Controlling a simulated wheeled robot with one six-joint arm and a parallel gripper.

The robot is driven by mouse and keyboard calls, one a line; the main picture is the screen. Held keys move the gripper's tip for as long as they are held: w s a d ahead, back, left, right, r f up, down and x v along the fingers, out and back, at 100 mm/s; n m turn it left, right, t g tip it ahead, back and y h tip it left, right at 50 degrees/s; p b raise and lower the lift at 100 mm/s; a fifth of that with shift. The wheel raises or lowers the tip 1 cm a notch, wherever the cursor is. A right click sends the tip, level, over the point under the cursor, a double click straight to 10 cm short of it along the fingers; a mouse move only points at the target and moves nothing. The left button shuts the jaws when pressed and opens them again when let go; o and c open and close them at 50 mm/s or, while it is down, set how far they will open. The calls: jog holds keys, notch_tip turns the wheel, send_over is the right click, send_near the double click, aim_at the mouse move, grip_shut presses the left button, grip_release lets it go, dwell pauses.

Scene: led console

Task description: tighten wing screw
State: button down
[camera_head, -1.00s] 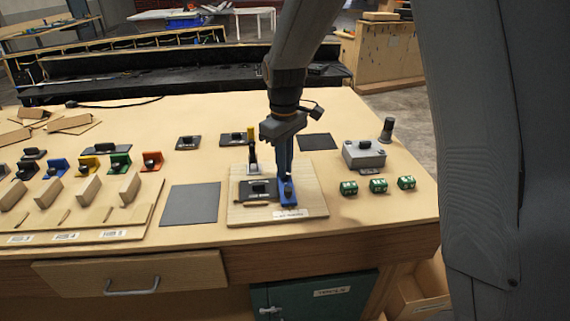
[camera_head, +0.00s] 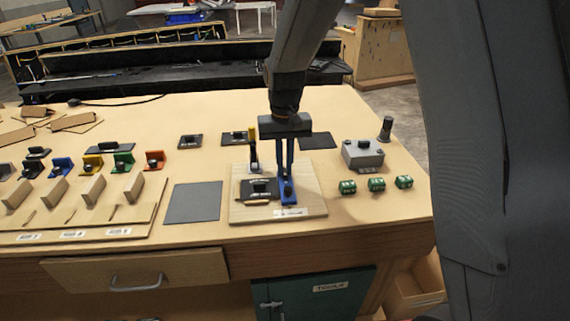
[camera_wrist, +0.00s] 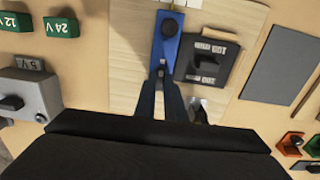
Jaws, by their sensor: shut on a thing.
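A blue piece (camera_head: 289,198) is mounted on a light wooden board (camera_head: 314,200) near the table's front edge. In the wrist view the blue piece (camera_wrist: 163,50) has a round black knob at its far end. My gripper (camera_head: 286,176) points down over the blue piece. In the wrist view its fingers converge on a small dark part, apparently the wing screw (camera_wrist: 160,72), at the near end of the blue piece. The fingers hide most of that screw. A black switch plate (camera_wrist: 207,62) sits beside the blue piece on the same board.
A yellow-topped upright (camera_head: 252,145) stands close behind my fingers. A grey box (camera_head: 362,154) and several green blocks (camera_head: 376,184) lie to the right. A dark grey mat (camera_head: 193,203) is left of the board, with coloured brackets and wooden blocks beyond.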

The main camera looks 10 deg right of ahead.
aim_at(285, 171)
jog(key=shift+w+r, duration=0.1)
jog(key=shift+r, duration=0.1)
dwell(0.4)
jog(key=c, duration=1.8)
grip_release()
jog(key=shift+f, duration=0.1)
jog(key=shift+r+b, duration=1.15)
jog(key=shift+r, duration=2.75)
